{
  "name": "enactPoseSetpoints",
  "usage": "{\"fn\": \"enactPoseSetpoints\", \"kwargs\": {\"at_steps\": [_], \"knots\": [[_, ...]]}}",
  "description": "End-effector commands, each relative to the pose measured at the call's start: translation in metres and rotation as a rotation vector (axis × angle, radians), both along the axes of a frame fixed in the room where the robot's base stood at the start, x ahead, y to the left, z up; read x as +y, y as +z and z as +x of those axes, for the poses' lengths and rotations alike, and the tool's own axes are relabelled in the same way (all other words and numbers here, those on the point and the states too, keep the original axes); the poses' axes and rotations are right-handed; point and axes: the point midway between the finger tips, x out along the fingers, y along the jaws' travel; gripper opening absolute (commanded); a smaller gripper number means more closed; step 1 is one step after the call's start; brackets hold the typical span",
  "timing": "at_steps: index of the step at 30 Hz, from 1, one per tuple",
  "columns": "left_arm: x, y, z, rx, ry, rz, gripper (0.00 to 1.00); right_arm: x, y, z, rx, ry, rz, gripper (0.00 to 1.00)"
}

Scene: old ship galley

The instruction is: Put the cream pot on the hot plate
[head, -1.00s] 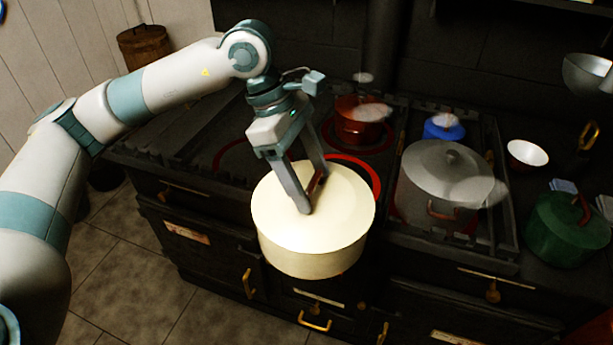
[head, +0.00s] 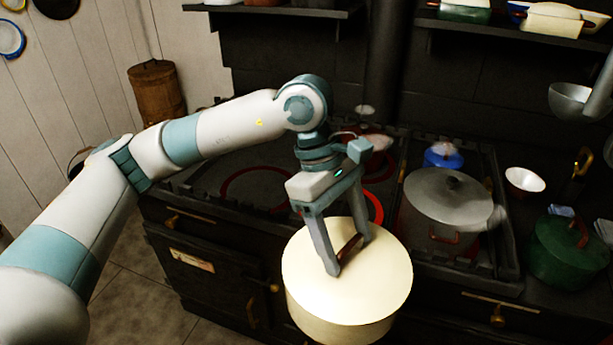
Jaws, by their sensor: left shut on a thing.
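The cream pot (head: 335,305) is a round, lidded pot in front of the stove's front edge in the head view. My left gripper (head: 345,262) comes down on its lid from above and is shut on the lid's handle, holding the pot up. The stove top (head: 215,165) has red-ringed hot plates. One red-ringed hot plate (head: 376,208) is partly hidden behind the gripper and pot. Another red ring (head: 226,186) shows bare at the left, partly behind my arm. My right gripper is not in view.
A large grey lidded pot (head: 440,205) stands on the stove's right part, with a blue pot (head: 440,155) behind it. A white bowl (head: 525,181) and green pot (head: 562,255) are further right. A ladle (head: 572,101) hangs above. A wooden barrel (head: 157,98) stands back left.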

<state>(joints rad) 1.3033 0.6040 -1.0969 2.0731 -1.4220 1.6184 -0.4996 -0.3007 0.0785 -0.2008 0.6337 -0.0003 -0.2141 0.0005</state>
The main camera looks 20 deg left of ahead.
Motion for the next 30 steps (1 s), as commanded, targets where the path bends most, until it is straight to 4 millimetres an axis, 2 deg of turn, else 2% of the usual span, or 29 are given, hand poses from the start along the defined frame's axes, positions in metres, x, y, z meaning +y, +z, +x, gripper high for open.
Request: {"fn": "enactPoseSetpoints", "kwargs": {"at_steps": [11, 30], "knots": [[0.008, -0.025, -0.007, -0.002, -0.306, 0.002, 0.03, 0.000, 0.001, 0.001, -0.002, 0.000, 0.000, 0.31], [0.058, -0.084, -0.023, 0.001, -1.057, 0.002, 0.03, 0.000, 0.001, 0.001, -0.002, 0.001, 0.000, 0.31]]}}
